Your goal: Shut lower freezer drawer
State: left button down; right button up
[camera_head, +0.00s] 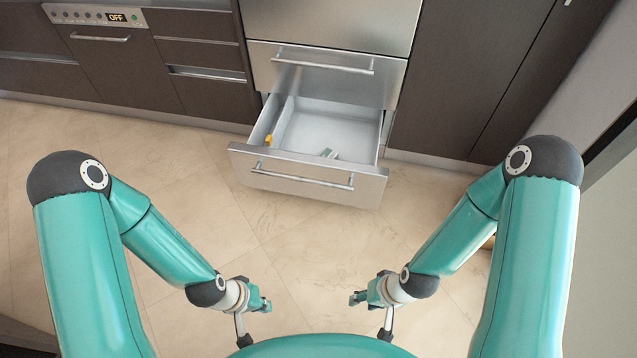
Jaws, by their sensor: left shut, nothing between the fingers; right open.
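The lower freezer drawer (308,178) is pulled out from the stainless steel freezer. Its steel front has a long horizontal bar handle (300,178). Inside the white drawer bin lie a small yellow item (268,140) and a grey-white item (329,154). My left gripper (266,304) is shut and empty, in front of the drawer and to the lower left of its front. My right gripper (353,299) is open and empty, to the lower right. Both grippers are apart from the drawer and from each other.
The upper freezer drawer (325,72) above is closed. Dark cabinets (462,75) stand to the right. A dishwasher (110,50) showing "OFF" and dark drawers stand to the left. The tiled floor (310,245) between my grippers and the open drawer is clear.

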aim_at(354, 179)
jog(key=z, duration=0.05)
jog(key=i, duration=1)
jog(key=z, duration=0.9)
jog(key=k, duration=1)
jog(key=u, duration=0.5)
jog(key=i, duration=0.65)
